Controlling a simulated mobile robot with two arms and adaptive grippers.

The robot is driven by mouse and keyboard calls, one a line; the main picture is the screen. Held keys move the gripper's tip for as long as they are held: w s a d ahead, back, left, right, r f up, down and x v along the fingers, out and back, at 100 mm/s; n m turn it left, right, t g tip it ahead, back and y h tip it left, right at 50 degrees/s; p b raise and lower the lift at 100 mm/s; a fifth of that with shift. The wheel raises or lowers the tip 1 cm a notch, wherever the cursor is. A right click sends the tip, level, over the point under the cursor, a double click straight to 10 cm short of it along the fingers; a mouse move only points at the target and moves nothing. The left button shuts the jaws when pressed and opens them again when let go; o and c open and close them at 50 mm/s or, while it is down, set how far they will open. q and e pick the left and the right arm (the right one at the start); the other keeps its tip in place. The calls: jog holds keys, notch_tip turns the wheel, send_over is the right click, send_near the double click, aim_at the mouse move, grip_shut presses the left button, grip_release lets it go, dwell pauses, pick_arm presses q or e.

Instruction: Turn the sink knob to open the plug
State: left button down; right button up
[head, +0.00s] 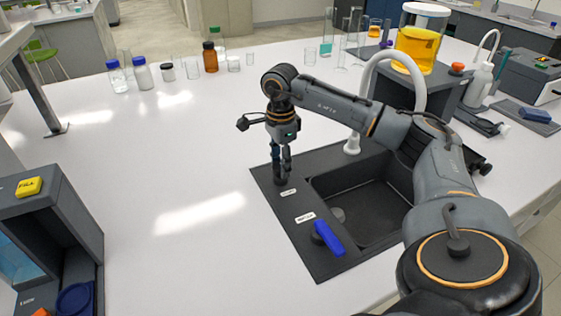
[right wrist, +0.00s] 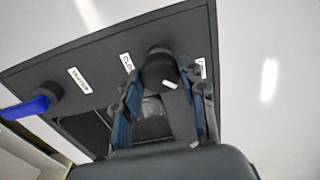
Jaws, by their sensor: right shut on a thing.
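The dark sink panel (head: 310,250) is set in the white counter, with a black basin (head: 375,195) and a white curved faucet (head: 420,85). My right gripper (head: 283,178) points down at the panel's far left corner and hides most of the knob there. In the right wrist view, the round black sink knob (right wrist: 160,70), with a white mark, sits between the fingers of my right gripper (right wrist: 163,85), which is shut on it. A blue lever (head: 329,237) stands nearer on the panel and also shows in the right wrist view (right wrist: 25,108). My left gripper is out of view.
Bottles and glassware, including a brown bottle (head: 210,57), stand along the back of the counter. A yellow-filled vessel (head: 420,45) stands behind the faucet. A dark device (head: 55,235) is at left. The counter left of the sink is clear.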

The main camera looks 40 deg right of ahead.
dwell(0.3)
jog(key=o, duration=1.1)
jog(key=shift+o, duration=0.2)
jog(key=shift+r, duration=0.3)
notch_tip(320, 180, up, 11)
jog(key=shift+r, duration=0.15)
